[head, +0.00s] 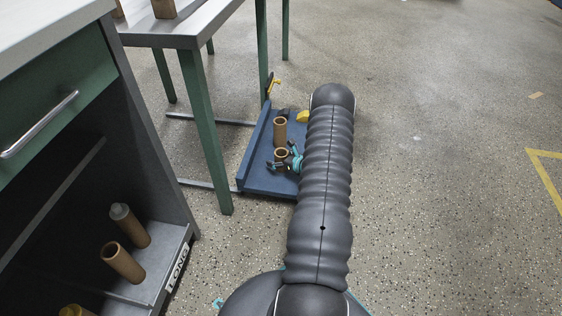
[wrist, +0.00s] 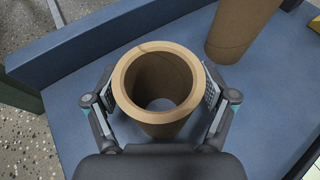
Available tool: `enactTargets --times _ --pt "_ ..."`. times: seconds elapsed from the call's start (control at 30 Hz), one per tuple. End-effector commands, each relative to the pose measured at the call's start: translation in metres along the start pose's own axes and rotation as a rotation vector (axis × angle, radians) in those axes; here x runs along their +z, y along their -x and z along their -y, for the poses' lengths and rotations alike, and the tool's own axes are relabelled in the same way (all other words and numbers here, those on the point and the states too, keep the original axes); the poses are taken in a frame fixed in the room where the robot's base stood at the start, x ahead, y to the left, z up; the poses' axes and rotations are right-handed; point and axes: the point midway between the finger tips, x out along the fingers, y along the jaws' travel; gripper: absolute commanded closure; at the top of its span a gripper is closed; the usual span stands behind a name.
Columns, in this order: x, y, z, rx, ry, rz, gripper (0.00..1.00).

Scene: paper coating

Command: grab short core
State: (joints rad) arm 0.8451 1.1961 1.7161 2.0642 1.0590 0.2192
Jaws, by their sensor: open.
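In the wrist view a brown cardboard core (wrist: 124,82) stands upright on a blue platform. My gripper (wrist: 158,95) is open, with one finger on each side of this core; I cannot tell whether the pads touch it. In the head view the same short core (head: 281,154) stands on the blue platform (head: 268,182), with my gripper (head: 282,163) around it, partly hidden by my arm. A taller core (head: 280,130) stands just behind it, and it shows at the upper right of the wrist view (wrist: 240,30).
A raised blue edge (wrist: 100,42) runs behind the core. A grey table (head: 185,38) with green legs stands left of the platform. A cabinet (head: 150,160) at the left holds several cores on its lower shelf, beside a "LONG" label (head: 178,268). The floor at right is clear.

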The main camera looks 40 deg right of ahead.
Motion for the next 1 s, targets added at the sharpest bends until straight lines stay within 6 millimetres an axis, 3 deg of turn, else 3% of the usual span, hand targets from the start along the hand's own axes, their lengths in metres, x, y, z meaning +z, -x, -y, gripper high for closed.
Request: enactTargets --times 0.07,0.3,0.33,0.73,1.0 --pt "0.000 0.000 0.000 0.000 0.000 0.000 0.17" --pt "0.000 0.000 0.000 0.000 0.001 0.000 0.77" --pt "0.000 0.000 0.000 0.000 0.001 0.000 0.80" --pt "0.007 0.003 0.000 0.000 0.002 0.001 0.80" --pt "0.044 0.018 0.001 -0.001 0.005 0.003 0.80"
